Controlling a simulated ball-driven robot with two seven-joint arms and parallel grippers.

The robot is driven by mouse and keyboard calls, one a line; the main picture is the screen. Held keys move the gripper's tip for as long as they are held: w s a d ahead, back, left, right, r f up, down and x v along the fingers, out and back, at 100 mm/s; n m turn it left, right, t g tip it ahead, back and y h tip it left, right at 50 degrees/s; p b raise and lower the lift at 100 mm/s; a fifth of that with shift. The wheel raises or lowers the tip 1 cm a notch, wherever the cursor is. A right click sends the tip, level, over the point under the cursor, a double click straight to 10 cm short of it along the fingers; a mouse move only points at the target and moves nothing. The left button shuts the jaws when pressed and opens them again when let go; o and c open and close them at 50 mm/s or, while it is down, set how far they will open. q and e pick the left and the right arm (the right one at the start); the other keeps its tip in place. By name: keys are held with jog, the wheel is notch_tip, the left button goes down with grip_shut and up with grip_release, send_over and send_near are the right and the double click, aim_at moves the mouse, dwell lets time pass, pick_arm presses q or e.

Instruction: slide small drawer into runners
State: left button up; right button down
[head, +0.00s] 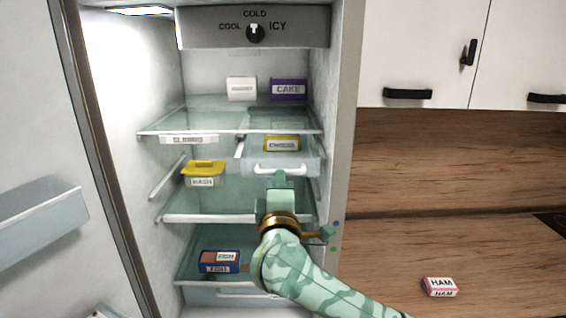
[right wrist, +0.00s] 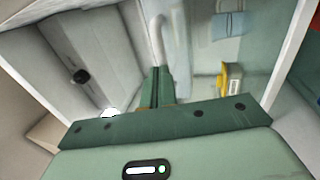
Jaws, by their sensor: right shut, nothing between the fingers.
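The small drawer (head: 254,163) is a clear, pale box with a white bar handle (head: 262,171). It hangs under the upper glass shelf, on the right side of the open fridge. A yellow-topped cheese pack (head: 282,143) shows behind its front; I cannot tell how deep the drawer sits. My right gripper (head: 280,180) is shut and empty, fingers pointing up, right at the drawer handle in the head view. Whether it touches cannot be told. In the right wrist view its fingers (right wrist: 157,85) are together, with a white curved bar just beyond them. My left gripper is not in view.
A yellow-lidded mash tub (head: 204,168) stands left of the drawer on the middle shelf (head: 225,218). The upper shelf (head: 190,120) holds a white pack and a cake box (head: 289,86). Fish boxes (head: 219,261) are below. A ham pack (head: 440,287) lies on the counter.

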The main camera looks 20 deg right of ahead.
aim_at(279, 163)
jog(key=shift+w+d+b, duration=0.45)
jog(key=shift+w+b, duration=0.75)
jog(key=shift+w, duration=0.4)
jog(key=shift+w+d+b, duration=0.5)
jog(key=shift+w+b, duration=0.65)
jog(key=shift+w, duration=0.5)
jog(key=shift+w+d+b, duration=0.45)
jog(key=shift+w+b, duration=0.75)
jog(key=shift+w, duration=0.4)
jog(key=shift+s+a, duration=0.1)
jog(key=shift+s, duration=0.1)
jog(key=s+a+p, duration=0.1)
jog(key=s+a, duration=0.1)
jog(key=s, duration=0.7)
jog(key=shift+s+a+p, duration=0.15)
jog(key=shift+a+p, duration=0.15)
jog(key=shift+p, duration=0.1)
